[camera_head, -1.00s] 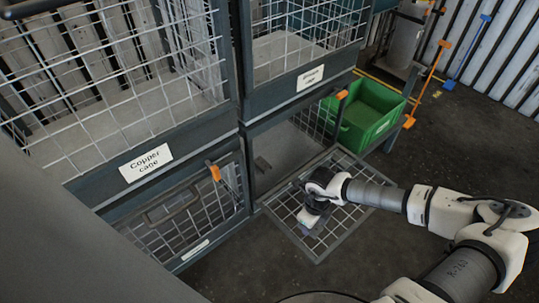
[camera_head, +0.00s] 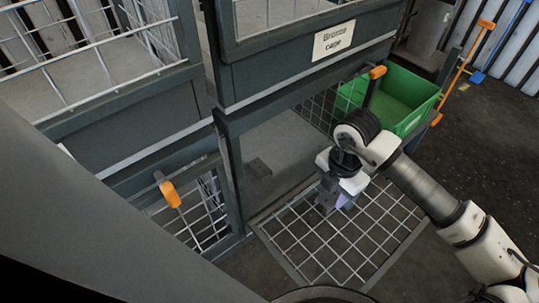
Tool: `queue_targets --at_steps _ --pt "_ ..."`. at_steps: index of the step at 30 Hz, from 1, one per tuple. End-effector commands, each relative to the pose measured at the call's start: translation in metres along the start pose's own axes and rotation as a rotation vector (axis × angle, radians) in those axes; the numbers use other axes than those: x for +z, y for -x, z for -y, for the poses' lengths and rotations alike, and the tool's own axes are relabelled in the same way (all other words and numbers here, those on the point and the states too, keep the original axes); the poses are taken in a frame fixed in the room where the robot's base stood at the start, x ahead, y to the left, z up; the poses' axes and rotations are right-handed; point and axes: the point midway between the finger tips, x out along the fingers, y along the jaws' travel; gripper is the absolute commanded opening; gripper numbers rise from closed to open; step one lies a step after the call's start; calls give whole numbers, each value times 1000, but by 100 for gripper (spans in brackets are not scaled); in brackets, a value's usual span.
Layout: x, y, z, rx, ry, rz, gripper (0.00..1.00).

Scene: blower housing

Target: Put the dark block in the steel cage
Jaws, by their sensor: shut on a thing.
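My gripper (camera_head: 330,205) hangs over the lowered mesh door (camera_head: 362,262) of the open lower cage (camera_head: 285,143). It is shut on a small grey block (camera_head: 326,190), which the fingers partly hide. A flat dark grey block (camera_head: 258,168) lies on the floor of this open cage, near its left front post, apart from my gripper. The open cage shows no readable label, so I cannot tell which cage is the steel one.
The upper cage is labelled Bronze cage (camera_head: 334,39). A closed mesh door with an orange handle (camera_head: 168,190) is at lower left. A green bin (camera_head: 405,100) stands behind my arm, right of the open cage. Dark floor is free at right.

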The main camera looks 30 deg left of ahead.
Motion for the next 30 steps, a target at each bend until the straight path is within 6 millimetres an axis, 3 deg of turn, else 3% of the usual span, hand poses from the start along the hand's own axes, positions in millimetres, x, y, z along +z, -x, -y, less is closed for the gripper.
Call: queue_targets --at_steps 11,20,30 --pt "0 -21 -46 339 -9 -4 10" --pt "-1 -20 -104 337 1 -1 10" --pt "0 -22 -183 336 0 1 10"
